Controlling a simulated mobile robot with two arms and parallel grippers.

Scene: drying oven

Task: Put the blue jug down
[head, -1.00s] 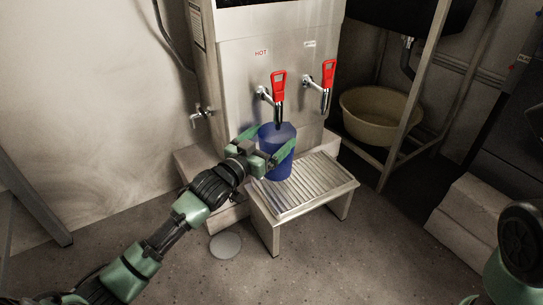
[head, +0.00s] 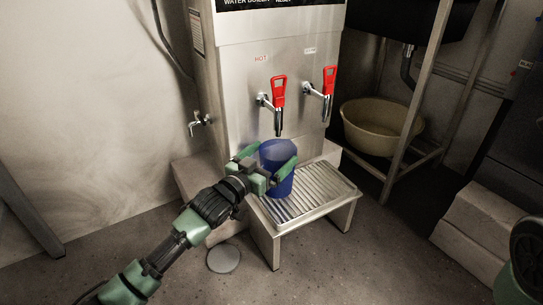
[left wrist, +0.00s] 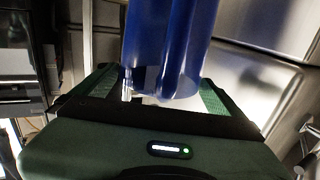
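The blue jug (head: 279,178) is upright at the left part of the slatted metal drip tray (head: 335,190), below the hot tap (head: 278,100). Its base is at or just above the slats; I cannot tell if it touches. My left gripper (head: 268,168) has its green fingers on both sides of the jug and is shut on it. In the left wrist view the jug (left wrist: 170,45) fills the space between the fingers. My right gripper is out of view; only part of my right arm shows at the lower right.
The steel water boiler (head: 290,50) stands behind the tray, with a second red-handled tap (head: 328,90) to the right. A beige basin (head: 382,128) sits on a rack at the right. The right part of the tray is bare.

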